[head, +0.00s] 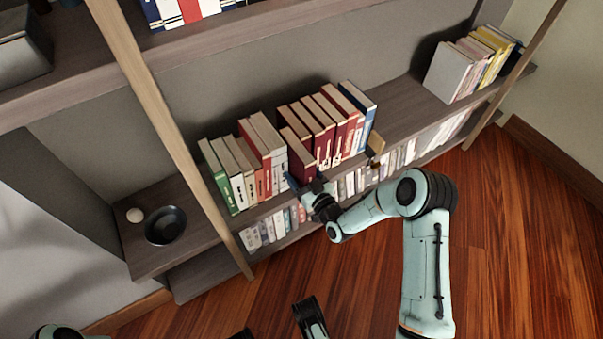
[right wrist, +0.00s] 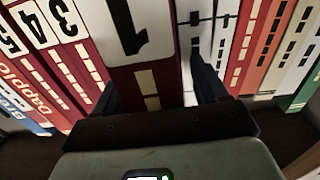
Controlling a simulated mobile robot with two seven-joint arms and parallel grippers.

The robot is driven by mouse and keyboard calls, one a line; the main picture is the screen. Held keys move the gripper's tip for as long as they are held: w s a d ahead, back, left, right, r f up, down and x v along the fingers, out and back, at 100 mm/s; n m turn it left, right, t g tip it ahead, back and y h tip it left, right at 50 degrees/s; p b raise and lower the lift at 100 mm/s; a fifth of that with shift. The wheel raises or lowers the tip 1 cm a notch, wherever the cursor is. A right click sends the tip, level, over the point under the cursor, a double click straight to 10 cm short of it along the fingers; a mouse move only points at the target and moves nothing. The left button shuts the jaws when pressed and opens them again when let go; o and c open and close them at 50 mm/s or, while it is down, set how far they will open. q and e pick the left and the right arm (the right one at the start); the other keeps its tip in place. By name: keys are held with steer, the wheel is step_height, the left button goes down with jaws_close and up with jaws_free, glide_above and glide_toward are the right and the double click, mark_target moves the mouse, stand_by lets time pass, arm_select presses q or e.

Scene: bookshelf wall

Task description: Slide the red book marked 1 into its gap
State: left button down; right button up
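The red book marked 1 (head: 300,157) stands out in front of the row on the middle shelf, between white books on its left and red books on its right. Its upside-down label shows in the right wrist view (right wrist: 130,25). My right gripper (head: 312,186) is at the lower part of its spine. The fingers (right wrist: 158,92) lie on either side of the book; a thin light strip shows beside the right finger, so they look open around it. The gap behind the book is mostly hidden. My left gripper (head: 276,325) shows only partly at the bottom edge, its fingers apart and empty.
Red books marked 3 (right wrist: 58,15) and 4 (right wrist: 30,28) stand beside it; a white book (right wrist: 212,50) is on the other side. A bookend (head: 376,145) ends the row. A dark bowl (head: 166,226) and a pale ball (head: 135,215) sit at left. A wooden post (head: 175,130) rises nearby.

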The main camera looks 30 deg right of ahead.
arm_select(q)
steer(key=s+f+g, duration=0.1)
steer(key=s+g, duration=0.1)
steer(key=s, duration=0.5)
steer(key=w+r+t+p, duration=0.1)
steer(key=w+r+p, duration=0.2)
steer(key=w, duration=0.2)
steer(key=shift+w+r+t, duration=0.3)
steer(key=shift+w, duration=0.1)
arm_select(e)
steer(key=s+d, duration=0.1)
steer(key=s, duration=1.2)
steer(key=shift+s, duration=0.2)
